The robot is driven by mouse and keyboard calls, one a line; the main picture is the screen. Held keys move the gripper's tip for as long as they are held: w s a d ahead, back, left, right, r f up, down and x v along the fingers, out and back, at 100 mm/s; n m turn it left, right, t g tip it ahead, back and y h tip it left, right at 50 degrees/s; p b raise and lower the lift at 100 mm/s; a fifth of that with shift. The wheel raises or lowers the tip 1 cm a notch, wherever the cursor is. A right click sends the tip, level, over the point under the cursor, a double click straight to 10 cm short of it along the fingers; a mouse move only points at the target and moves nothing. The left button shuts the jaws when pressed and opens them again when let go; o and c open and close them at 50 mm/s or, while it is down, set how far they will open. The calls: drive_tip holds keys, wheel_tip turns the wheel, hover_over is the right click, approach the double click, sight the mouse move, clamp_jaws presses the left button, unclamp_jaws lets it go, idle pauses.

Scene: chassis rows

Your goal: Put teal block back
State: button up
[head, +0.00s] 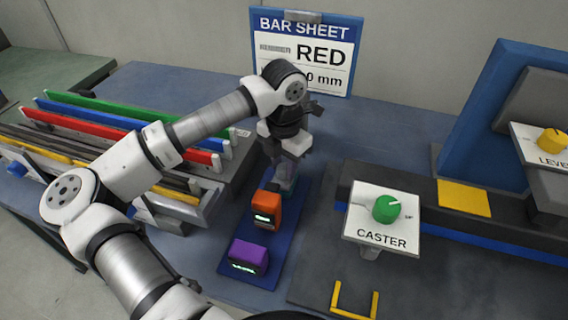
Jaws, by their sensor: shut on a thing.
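My gripper (286,172) points down over the far end of a dark blue mat (222,288). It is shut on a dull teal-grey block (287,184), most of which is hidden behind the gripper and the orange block. An orange block (266,208) with a small lit display stands on the mat just in front of my gripper. A purple block (249,256) with a similar display stands at the near end of the mat. Whether the teal block touches the mat cannot be told.
Left is a rack of long coloured bars (150,121). Right is a dark fixture with a CASTER plate and green knob (386,208), a yellow pad (463,198) and a yellow bracket (355,309). A BAR SHEET sign (303,50) reading RED stands behind.

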drive_tip(key=shift+f, duration=0.2)
drive_tip(key=o, duration=1)
drive_tip(key=shift+r, duration=0.1)
wheel_tip(320, 180, up, 14)
drive_tip(key=b, duration=0.2)
drive_tip(key=shift+f, duration=0.2)
